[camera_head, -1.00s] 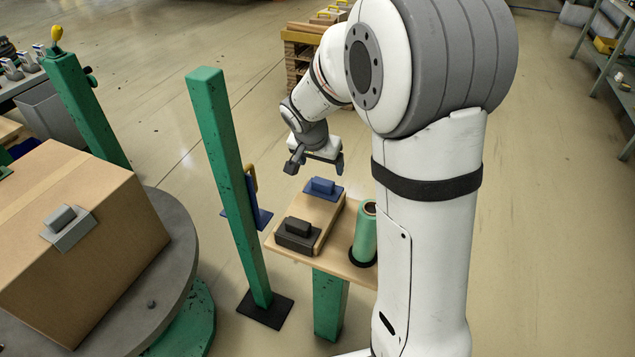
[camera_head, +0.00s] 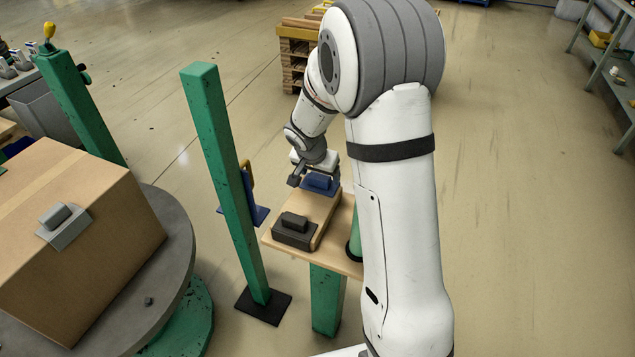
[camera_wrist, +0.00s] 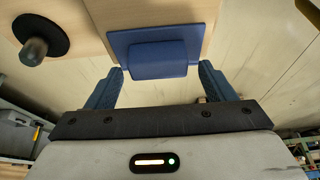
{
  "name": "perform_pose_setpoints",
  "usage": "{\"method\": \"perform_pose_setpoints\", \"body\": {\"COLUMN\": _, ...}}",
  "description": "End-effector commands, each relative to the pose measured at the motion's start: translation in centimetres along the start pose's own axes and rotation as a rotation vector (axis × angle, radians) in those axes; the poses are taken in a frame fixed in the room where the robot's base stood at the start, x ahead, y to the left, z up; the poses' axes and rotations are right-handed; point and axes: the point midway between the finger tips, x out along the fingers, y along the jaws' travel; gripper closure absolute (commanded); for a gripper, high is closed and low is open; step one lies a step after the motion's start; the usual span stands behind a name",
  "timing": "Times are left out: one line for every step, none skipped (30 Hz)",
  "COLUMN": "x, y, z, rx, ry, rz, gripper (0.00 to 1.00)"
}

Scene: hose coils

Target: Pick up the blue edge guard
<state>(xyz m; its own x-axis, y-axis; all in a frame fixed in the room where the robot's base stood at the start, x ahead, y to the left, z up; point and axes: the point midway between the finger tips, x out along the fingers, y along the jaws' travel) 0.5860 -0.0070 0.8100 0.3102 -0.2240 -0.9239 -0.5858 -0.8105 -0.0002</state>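The blue edge guard (camera_head: 318,183) sits at the far end of the small wooden table (camera_head: 345,262), on a raised wooden strip. In the wrist view the blue edge guard (camera_wrist: 160,55) has a flat plate and a raised block facing my gripper. My gripper (camera_wrist: 161,80) is open, with one blue-grey finger on each side of the block's near end. I cannot tell whether the fingers touch it. In the head view my gripper (camera_head: 312,178) is just above the guard and partly hides it.
A dark grey guard (camera_head: 294,230) sits at the table's near end. A green roll (camera_head: 354,238) is mostly hidden behind my arm. A green post (camera_head: 228,180) stands left of the table. A cardboard box (camera_head: 75,225) rests on a round turntable (camera_head: 178,245) further left.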

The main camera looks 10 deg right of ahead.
Motion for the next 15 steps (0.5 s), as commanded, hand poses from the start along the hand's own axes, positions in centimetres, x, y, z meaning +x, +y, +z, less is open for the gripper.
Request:
{"method": "perform_pose_setpoints", "body": {"x": -0.01, "y": 0.02, "z": -0.01, "rx": 0.0, "ry": 0.0, "rz": 0.0, "gripper": 0.28}}
{"method": "perform_pose_setpoints", "body": {"x": -0.01, "y": 0.02, "z": -0.01, "rx": 0.0, "ry": 0.0, "rz": 0.0, "gripper": 0.31}}
{"method": "perform_pose_setpoints", "body": {"x": -0.01, "y": 0.03, "z": -0.01, "rx": 0.0, "ry": 0.0, "rz": 0.0, "gripper": 0.34}}
{"method": "perform_pose_setpoints", "body": {"x": -0.01, "y": 0.03, "z": -0.01, "rx": 0.0, "ry": 0.0, "rz": 0.0, "gripper": 0.36}}
{"method": "perform_pose_setpoints", "body": {"x": -0.01, "y": 0.03, "z": -0.01, "rx": 0.0, "ry": 0.0, "rz": 0.0, "gripper": 0.39}}
{"method": "perform_pose_setpoints", "body": {"x": -0.01, "y": 0.03, "z": -0.02, "rx": 0.0, "ry": 0.0, "rz": 0.0, "gripper": 0.42}}
{"method": "perform_pose_setpoints", "body": {"x": -0.01, "y": 0.04, "z": -0.02, "rx": 0.0, "ry": 0.0, "rz": 0.0, "gripper": 0.45}}
{"method": "perform_pose_setpoints", "body": {"x": -0.01, "y": 0.04, "z": -0.02, "rx": 0.0, "ry": 0.0, "rz": 0.0, "gripper": 0.47}}
{"method": "perform_pose_setpoints", "body": {"x": -0.01, "y": 0.05, "z": -0.02, "rx": 0.001, "ry": 0.0, "rz": 0.0, "gripper": 0.5}}
{"method": "perform_pose_setpoints", "body": {"x": -0.01, "y": 0.05, "z": -0.02, "rx": 0.001, "ry": 0.0, "rz": 0.0, "gripper": 0.53}}
{"method": "perform_pose_setpoints", "body": {"x": -0.01, "y": 0.05, "z": -0.02, "rx": 0.001, "ry": 0.0, "rz": 0.0, "gripper": 0.55}}
{"method": "perform_pose_setpoints", "body": {"x": -0.01, "y": 0.05, "z": -0.02, "rx": 0.001, "ry": 0.0, "rz": 0.0, "gripper": 0.58}}
{"method": "perform_pose_setpoints", "body": {"x": -0.01, "y": 0.06, "z": -0.03, "rx": 0.001, "ry": 0.0, "rz": 0.0, "gripper": 0.61}}
{"method": "perform_pose_setpoints", "body": {"x": -0.01, "y": 0.06, "z": -0.03, "rx": 0.001, "ry": 0.0, "rz": 0.0, "gripper": 0.63}}
{"method": "perform_pose_setpoints", "body": {"x": -0.01, "y": 0.06, "z": -0.03, "rx": 0.001, "ry": 0.0, "rz": 0.0, "gripper": 0.67}}
